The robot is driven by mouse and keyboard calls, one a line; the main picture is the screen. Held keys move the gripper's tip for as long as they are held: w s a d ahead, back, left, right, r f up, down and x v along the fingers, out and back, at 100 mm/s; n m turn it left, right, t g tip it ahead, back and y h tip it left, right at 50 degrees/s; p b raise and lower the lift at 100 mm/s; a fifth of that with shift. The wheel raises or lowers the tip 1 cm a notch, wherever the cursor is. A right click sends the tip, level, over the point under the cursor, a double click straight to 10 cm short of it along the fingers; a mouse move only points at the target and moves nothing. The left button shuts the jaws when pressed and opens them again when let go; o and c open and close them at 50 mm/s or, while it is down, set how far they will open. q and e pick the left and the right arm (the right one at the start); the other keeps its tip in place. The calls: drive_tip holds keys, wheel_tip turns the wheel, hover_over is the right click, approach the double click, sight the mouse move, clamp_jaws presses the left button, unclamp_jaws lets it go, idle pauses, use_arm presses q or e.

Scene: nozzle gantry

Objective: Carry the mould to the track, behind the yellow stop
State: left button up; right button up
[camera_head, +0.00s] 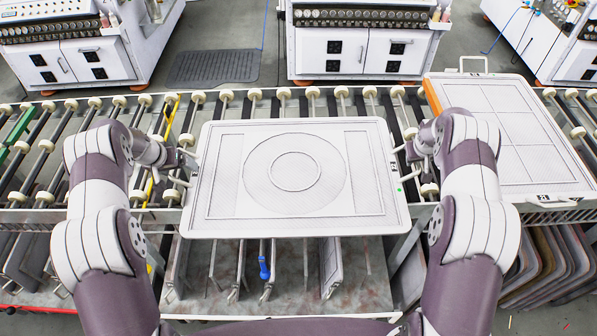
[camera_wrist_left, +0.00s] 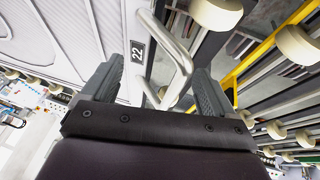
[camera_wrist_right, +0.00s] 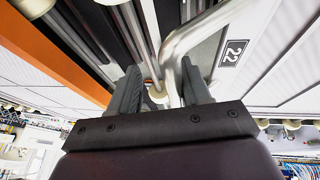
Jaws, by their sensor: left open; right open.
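The mould (camera_head: 225,215) is a large flat white plate with a ring pattern, lying level across the middle of the roller track (camera_head: 60,140). Whether it rests on the rollers is hidden. My left gripper (camera_head: 196,160) is open at its left side. In the left wrist view, the metal handle (camera_wrist_left: 181,62) beside the "22" label passes between the open fingers (camera_wrist_left: 160,85). My right gripper (camera_head: 402,160) is open at the right side, with the other handle (camera_wrist_right: 177,50) between its fingers (camera_wrist_right: 160,88). The yellow stop (camera_head: 167,122) crosses the track left of the mould; it also shows in the left wrist view (camera_wrist_left: 262,50).
Green bars (camera_head: 18,130) are at the far left. White machines (camera_head: 360,55) stand behind. A lower rack (camera_head: 210,290) with a blue-handled item (camera_head: 263,268) is below.

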use_arm(q)
drive_tip(key=v, duration=1.2)
drive_tip(key=shift+s, duration=0.2)
drive_tip(key=shift+r, duration=0.1)
